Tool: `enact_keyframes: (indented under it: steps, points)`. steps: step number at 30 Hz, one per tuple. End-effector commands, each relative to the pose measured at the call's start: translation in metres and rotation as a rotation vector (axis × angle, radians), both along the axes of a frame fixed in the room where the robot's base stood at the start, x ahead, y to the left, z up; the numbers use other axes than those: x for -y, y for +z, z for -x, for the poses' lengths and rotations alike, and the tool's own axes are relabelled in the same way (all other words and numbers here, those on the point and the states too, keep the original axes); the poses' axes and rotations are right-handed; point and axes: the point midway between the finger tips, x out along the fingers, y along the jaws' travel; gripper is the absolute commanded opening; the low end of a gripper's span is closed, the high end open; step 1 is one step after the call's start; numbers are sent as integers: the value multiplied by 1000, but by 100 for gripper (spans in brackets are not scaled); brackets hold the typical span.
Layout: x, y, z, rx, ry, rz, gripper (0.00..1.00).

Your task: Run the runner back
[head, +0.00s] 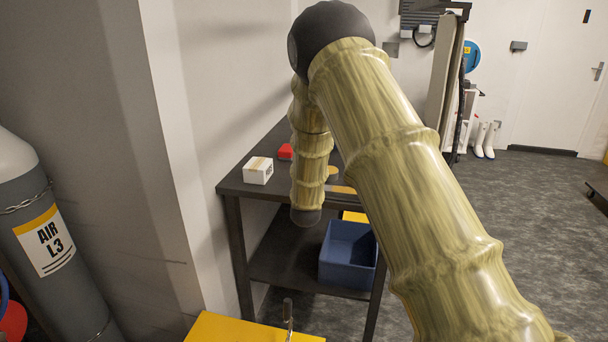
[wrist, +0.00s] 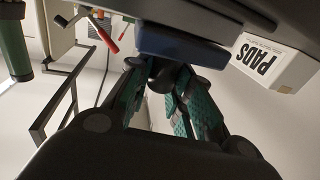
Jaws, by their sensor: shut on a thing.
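In the wrist view, my gripper (wrist: 170,78) has its dark, teal-padded fingers closed together against a dark blue block (wrist: 182,46). The block sits along a long grey edge (wrist: 225,12). It may be the runner, but no label or full outline shows. The fingertips partly hide where they meet the block. In the head view my arm covers the middle of the picture, and neither the gripper nor the blue block can be made out there.
A gas cylinder (head: 43,235) stands left. A box marked PADS (wrist: 268,62) and a red-handled tool (wrist: 107,40) flank my gripper.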

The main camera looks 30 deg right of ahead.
Motion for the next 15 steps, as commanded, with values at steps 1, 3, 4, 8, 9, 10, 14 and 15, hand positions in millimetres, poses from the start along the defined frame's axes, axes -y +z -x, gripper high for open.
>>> enact_keyframes:
  steps: [1,3,4,8,9,10,14,15]
  points:
    - [-3,1,-2,1,4,0,0]
    - [-4,1,-2,2,5,0,0]
    - [-4,1,-2,3,6,-1,0]
    - [-5,2,-3,3,7,-1,34]
    - [-4,2,-2,3,7,-1,41]
    - [-4,2,-2,3,6,-1,44]
    - [-3,1,-2,2,5,0,44]
    - [-2,1,-1,2,4,0,44]
